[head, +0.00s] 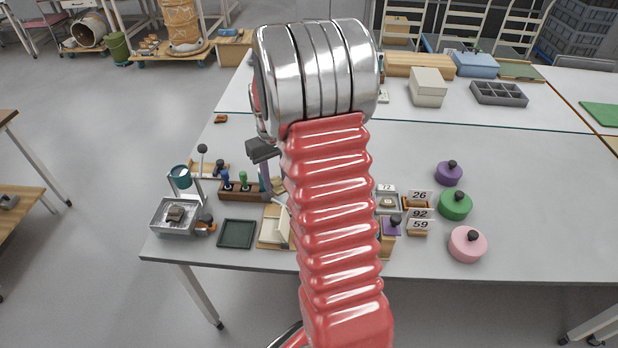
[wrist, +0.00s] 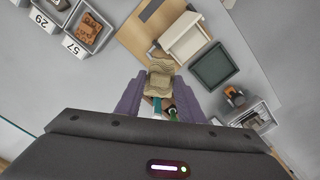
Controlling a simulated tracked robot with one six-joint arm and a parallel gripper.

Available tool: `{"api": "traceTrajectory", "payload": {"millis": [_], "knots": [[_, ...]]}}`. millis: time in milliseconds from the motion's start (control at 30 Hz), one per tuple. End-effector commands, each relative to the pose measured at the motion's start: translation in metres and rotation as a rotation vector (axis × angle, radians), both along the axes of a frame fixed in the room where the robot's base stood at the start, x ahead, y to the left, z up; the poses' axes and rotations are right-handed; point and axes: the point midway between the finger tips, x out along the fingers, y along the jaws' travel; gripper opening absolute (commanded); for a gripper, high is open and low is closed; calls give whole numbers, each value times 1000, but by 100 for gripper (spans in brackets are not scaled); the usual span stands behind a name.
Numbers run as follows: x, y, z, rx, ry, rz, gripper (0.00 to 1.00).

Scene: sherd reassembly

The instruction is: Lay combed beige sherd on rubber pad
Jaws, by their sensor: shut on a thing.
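The combed beige sherd (wrist: 160,78) is held between the purple fingers of my gripper (wrist: 159,88) in the wrist view. Ridges show on its face. My gripper (head: 266,185) is partly hidden behind my red arm in the head view, and I cannot clearly make out the sherd there. A dark green square with a raised rim, which looks like the rubber pad (head: 236,234), lies bare near the table's front edge. In the wrist view the pad (wrist: 212,66) is up and right of the sherd, apart from it.
A wooden board with a cream block (wrist: 187,40) lies beside the pad. Numbered plates (head: 419,214) and coloured weights (head: 456,205) stand to the right.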

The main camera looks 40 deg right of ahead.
Motion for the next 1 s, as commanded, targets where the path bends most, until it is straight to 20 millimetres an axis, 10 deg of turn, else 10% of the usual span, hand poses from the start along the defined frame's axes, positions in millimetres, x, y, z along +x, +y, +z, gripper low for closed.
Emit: {"api": "traceTrajectory", "payload": {"millis": [600, 1000], "knots": [[73, 212, 13, -5, -11, 135, 9], [76, 252, 14, -5, -13, 201, 9]]}}
